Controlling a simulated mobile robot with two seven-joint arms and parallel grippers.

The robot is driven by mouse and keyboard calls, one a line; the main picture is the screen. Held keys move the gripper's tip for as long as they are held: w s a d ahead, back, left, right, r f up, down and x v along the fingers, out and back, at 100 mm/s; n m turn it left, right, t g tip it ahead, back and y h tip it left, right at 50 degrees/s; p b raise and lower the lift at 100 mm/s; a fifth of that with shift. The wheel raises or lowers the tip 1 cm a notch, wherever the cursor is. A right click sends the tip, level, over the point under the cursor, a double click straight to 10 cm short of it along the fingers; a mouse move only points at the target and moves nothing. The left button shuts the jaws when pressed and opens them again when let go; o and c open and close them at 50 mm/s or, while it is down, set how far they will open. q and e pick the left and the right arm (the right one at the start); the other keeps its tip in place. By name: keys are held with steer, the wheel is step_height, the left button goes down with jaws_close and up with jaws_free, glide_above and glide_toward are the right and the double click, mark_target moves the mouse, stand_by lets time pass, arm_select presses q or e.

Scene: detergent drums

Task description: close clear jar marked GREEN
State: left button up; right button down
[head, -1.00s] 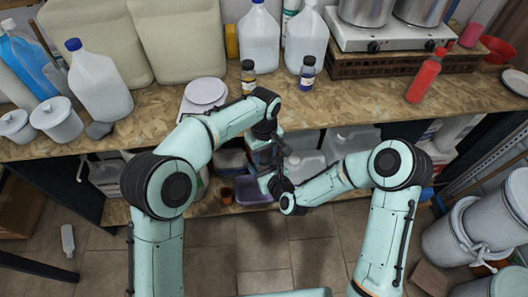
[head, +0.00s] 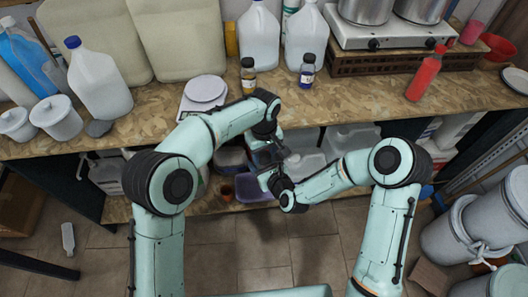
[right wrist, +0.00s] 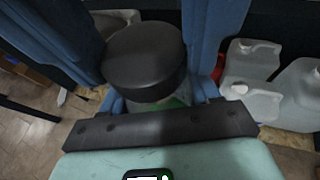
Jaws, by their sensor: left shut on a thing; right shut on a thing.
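In the right wrist view a dark round lid (right wrist: 145,62) sits over the mouth of a clear jar (right wrist: 165,104) with a bit of green on it. Most of the jar is hidden by the lid, so I cannot tell how tightly it is seated. My left gripper (head: 270,165) comes down from above in the head view. Its blue fingers flank the lid in the right wrist view, and it is shut on the lid. My right gripper (right wrist: 162,100) is shut on the jar from the side, below the left one. In the head view the jar is hidden among the grippers.
Both grippers are in front of the workbench edge (head: 385,110). On the bench stand a yellow-labelled bottle (head: 248,78), a blue-labelled bottle (head: 307,72), a scale (head: 205,92) and a red bottle (head: 426,75). Below, a shelf holds a purple tray (head: 251,190) and clear jugs (right wrist: 250,95).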

arm_select(q)
steer(key=m, duration=0.6)
steer(key=o, duration=1)
steer(key=shift+r, duration=2.3)
steer(key=shift+c, duration=0.4)
